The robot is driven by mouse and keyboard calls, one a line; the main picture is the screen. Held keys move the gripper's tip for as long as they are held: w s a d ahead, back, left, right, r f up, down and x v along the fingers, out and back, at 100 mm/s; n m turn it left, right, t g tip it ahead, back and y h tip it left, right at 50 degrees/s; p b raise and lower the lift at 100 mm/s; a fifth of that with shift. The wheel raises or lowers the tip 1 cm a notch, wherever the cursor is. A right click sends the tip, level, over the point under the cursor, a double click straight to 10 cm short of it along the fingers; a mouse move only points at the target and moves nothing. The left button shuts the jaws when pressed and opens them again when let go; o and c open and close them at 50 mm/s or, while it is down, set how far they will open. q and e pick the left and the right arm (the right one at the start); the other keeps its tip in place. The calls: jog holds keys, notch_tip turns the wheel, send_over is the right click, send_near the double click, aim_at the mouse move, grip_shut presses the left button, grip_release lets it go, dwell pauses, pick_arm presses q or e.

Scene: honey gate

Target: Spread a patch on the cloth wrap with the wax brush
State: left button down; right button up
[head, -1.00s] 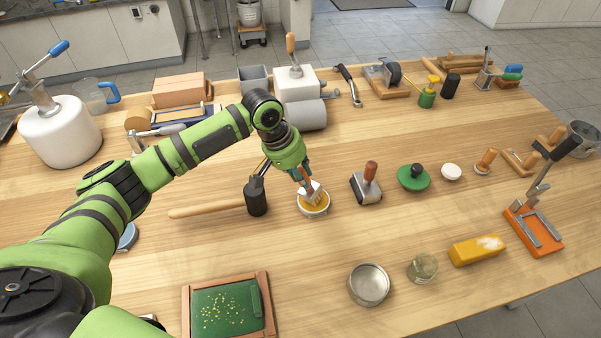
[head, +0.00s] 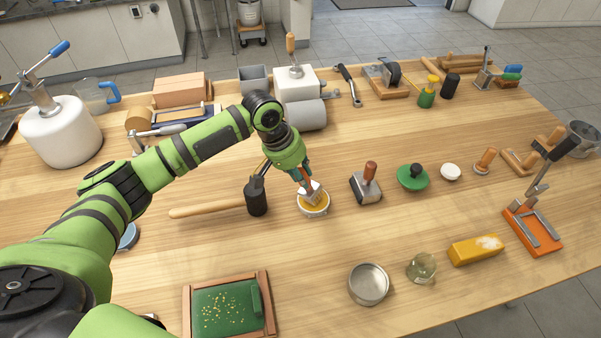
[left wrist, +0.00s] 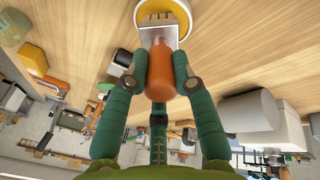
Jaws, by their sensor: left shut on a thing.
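My left gripper (head: 304,181) is shut on the orange handle of the wax brush (left wrist: 161,58). The brush points down, its pale bristles at a small round bowl of yellow wax (head: 316,210). The bristles overlap the wax in both views; how deep they reach is hidden. The bowl also shows at the top of the left wrist view (left wrist: 187,14). A green sheet with yellow specks (head: 222,312), in a wooden frame at the bottom of the head view, looks like the cloth wrap. My right gripper is not in view.
A black-headed mallet (head: 257,198) lies close left of the bowl. A metal scraper (head: 366,188) stands to its right. A steel dish (head: 368,284), a glass jar (head: 422,268) and a yellow block (head: 476,250) stand nearer the front. Table between bowl and framed sheet is clear.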

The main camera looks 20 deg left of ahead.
pick_arm(q)
jog(key=shift+s+f+p, duration=0.15)
jog(key=shift+f+p, duration=0.05)
jog(key=shift+p, duration=0.15)
dwell(1.3)
notch_tip(320, 180, up, 7)
jog(key=p, duration=0.9)
jog(key=shift+r, duration=0.2)
jog(key=shift+f, duration=0.1)
dwell(0.5)
